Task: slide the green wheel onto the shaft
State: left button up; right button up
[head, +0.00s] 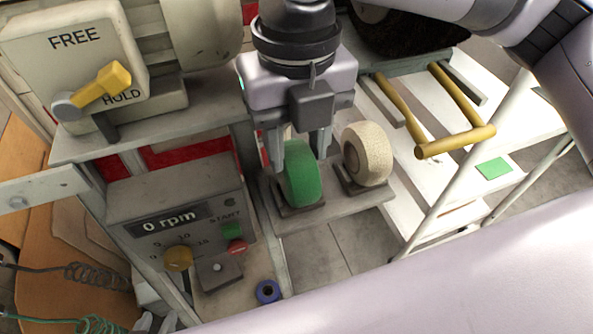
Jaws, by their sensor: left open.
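The green wheel (301,187) stands upright in a dark holder on a small grey shelf, left of a cream wheel. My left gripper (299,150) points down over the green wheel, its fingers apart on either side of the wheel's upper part. I cannot tell whether the fingers touch it. I cannot make out a bare shaft; my gripper and arm cover part of the machine at the top. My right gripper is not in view.
The cream wheel (368,154) stands close to the right of my fingers. A lever panel (75,38) marked FREE and HOLD is at upper left, a control box (160,218) reading 0 rpm below. A yellow handle (455,142) and a dark brush (405,32) lie right. A blue ring (268,291) lies below.

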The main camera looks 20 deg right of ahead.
jog(key=shift+r+p, duration=1.5)
jog(key=shift+r, duration=1.55)
jog(key=shift+a, duration=0.1)
